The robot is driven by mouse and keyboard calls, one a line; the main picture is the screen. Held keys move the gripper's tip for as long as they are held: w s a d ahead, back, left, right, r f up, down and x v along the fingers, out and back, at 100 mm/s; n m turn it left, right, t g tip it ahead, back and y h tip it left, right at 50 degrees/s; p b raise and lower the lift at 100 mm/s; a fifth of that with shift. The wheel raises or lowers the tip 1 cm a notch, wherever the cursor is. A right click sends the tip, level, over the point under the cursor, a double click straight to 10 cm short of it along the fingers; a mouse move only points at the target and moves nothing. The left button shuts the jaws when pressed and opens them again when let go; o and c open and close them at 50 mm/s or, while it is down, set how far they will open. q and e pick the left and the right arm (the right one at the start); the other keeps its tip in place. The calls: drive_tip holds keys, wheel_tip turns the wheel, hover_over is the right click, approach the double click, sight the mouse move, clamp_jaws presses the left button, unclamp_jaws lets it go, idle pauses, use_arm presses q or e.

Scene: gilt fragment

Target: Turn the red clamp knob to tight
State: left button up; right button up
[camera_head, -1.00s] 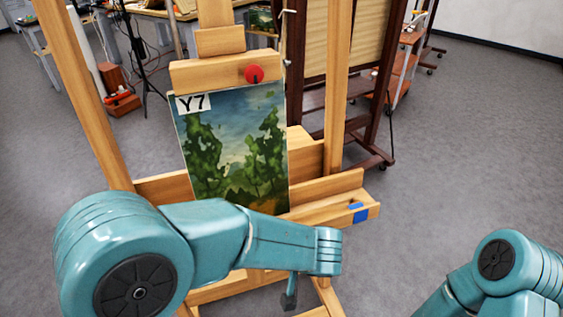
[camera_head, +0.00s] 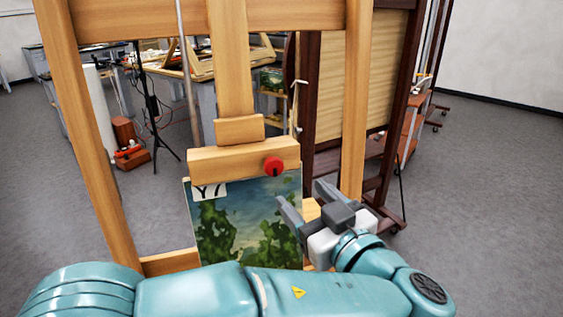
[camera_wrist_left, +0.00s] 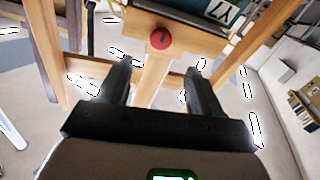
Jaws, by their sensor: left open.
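The red clamp knob (camera_head: 273,164) sits on the right part of the wooden clamp block (camera_head: 235,157) of the easel, just above the painting (camera_head: 240,230) labelled Y7. My left gripper (camera_head: 304,198) is open and empty, below and to the right of the knob, with its fingers pointing up toward it. In the left wrist view the knob (camera_wrist_left: 160,39) shows ahead of and above the open fingers (camera_wrist_left: 158,78), apart from them. A dark line crosses the knob's face there. My right gripper is not in view.
The easel's left post (camera_head: 85,150) and right post (camera_head: 354,100) flank the painting. A dark wooden easel (camera_head: 381,120) stands behind on the right. A tripod (camera_head: 150,105) and tables are further back. Grey floor (camera_head: 480,200) is clear at the right.

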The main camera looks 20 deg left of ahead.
sight(275, 168)
use_arm(q)
drive_tip(key=p+x, duration=0.3)
drive_tip(key=x, duration=0.5)
drive_tip(key=shift+w+a, duration=0.1)
drive_tip(key=shift+w, duration=0.1)
drive_tip(key=shift+w+a, duration=0.35)
drive_tip(key=shift+a, duration=0.1)
drive_tip(key=shift+d, duration=0.1)
drive_tip(key=shift+f, duration=0.1)
drive_tip(key=c, duration=1.1)
